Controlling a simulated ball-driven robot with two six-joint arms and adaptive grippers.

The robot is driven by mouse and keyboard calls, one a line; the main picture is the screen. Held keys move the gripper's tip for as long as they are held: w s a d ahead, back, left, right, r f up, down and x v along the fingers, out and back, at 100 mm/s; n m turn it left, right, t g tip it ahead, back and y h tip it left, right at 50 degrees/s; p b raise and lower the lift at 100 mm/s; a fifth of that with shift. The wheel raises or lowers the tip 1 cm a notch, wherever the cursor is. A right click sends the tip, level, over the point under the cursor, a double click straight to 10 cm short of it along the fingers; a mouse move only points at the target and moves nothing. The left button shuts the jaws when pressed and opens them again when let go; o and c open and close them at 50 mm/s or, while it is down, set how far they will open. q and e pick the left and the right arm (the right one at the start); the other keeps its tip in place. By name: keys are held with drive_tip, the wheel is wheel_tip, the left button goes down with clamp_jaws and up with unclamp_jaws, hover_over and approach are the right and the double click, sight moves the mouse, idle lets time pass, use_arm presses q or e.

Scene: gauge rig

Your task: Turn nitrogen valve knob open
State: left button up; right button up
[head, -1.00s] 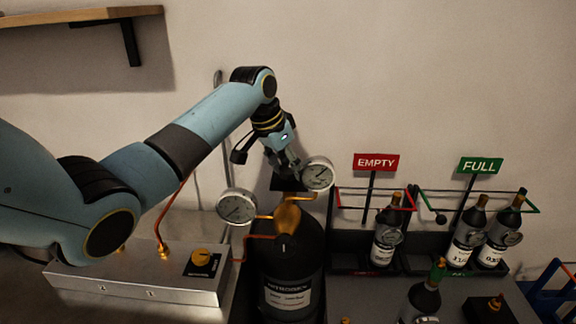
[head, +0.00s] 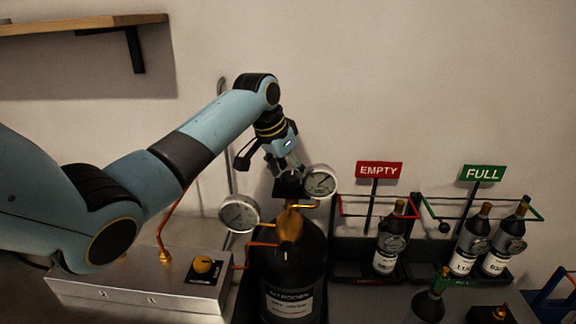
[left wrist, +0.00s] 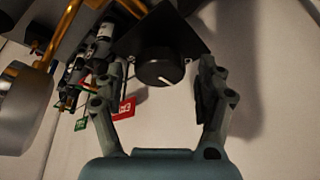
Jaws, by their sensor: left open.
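The black valve knob (left wrist: 160,68) has a white pointer mark and sits on a dark square plate (left wrist: 190,40) in the left wrist view. My left gripper (left wrist: 165,85) is open, with one finger on each side of the knob and gaps showing beside it. In the head view my left gripper (head: 285,170) is over the top of the dark nitrogen cylinder (head: 285,262), between two round gauges, and hides most of the knob there. The cylinder has a white label. My right gripper is not in view.
One gauge (head: 239,213) stands left of the cylinder neck and another (head: 320,181) right, close to my fingers. A metal box (head: 140,290) with a yellow knob (head: 203,264) is at left. Bottles stand in racks under the EMPTY sign (head: 379,170) and FULL sign (head: 482,173).

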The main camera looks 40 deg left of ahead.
use_arm(q)
drive_tip(key=v, duration=1.2)
drive_tip(key=shift+f, duration=0.15)
